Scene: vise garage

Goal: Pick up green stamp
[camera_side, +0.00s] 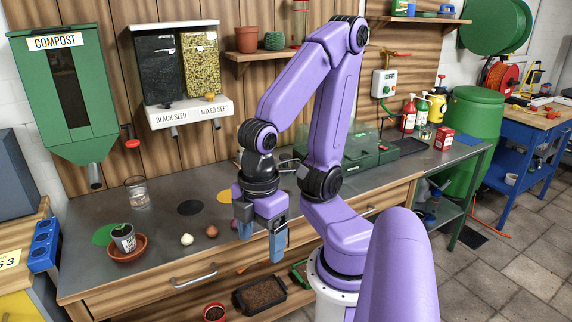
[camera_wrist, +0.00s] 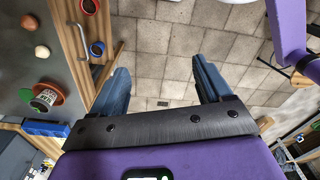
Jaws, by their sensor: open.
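My gripper (camera_side: 260,238) hangs in front of the bench's front edge, with its two blue fingers apart and nothing between them. In the wrist view my gripper (camera_wrist: 160,68) is open over the tiled floor. I cannot make out a green stamp for certain. A flat green disc (camera_side: 103,235) lies on the bench at the left, partly behind a small labelled pot (camera_side: 124,240) in a terracotta saucer (camera_side: 128,254). The pot also shows at the left of the wrist view (camera_wrist: 45,95). My gripper is well to the right of both.
A white bulb (camera_side: 187,240) and a brown one (camera_side: 211,231) lie near the bench's front edge. A glass jar (camera_side: 138,193), a black disc (camera_side: 190,207) and an orange disc (camera_side: 224,196) are farther back. A soil tray (camera_side: 261,294) sits below the bench.

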